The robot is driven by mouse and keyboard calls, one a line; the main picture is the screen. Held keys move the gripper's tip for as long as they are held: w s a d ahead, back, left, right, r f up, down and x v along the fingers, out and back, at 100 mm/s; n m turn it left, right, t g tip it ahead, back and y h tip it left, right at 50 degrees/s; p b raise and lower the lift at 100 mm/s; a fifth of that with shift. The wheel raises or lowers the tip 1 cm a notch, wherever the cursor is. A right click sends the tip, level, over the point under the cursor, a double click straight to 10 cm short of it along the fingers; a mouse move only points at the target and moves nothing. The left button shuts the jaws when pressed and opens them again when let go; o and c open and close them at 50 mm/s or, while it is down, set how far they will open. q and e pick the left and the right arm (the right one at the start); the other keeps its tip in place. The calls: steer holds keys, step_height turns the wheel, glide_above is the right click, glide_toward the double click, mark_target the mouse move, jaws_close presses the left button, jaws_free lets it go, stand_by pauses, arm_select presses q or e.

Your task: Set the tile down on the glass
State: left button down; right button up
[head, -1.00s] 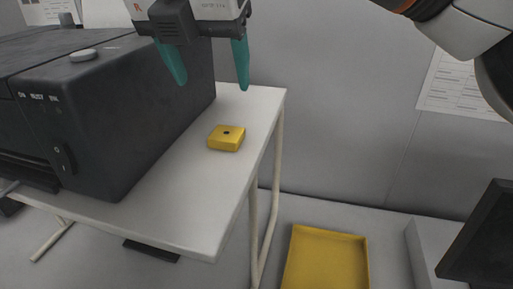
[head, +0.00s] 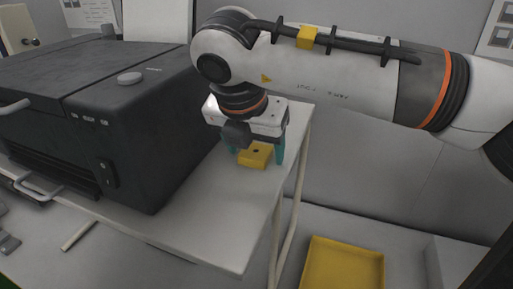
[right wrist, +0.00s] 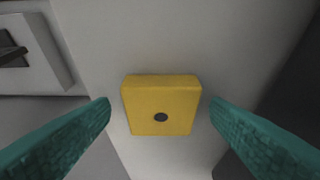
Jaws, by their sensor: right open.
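A square yellow block with a dark round spot on its face (head: 256,154), the only tile-like thing in view, lies on the white table beside the black machine. It also shows in the right wrist view (right wrist: 160,100). My right gripper (head: 255,158) is open and points down over the block. Its teal fingers stand on either side of the block, with a gap on both sides in the right wrist view. I cannot make out any glass. My left gripper is not in view.
The bulky black machine (head: 150,140) fills the left of the white table (head: 215,215), close beside the block. The table's right edge is near. A yellow tray (head: 343,268) lies lower down at the right. The table front is clear.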

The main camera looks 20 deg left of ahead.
steer(key=shift+s, duration=0.1)
steer(key=shift+c, duration=1.4)
steer(key=c, duration=0.9)
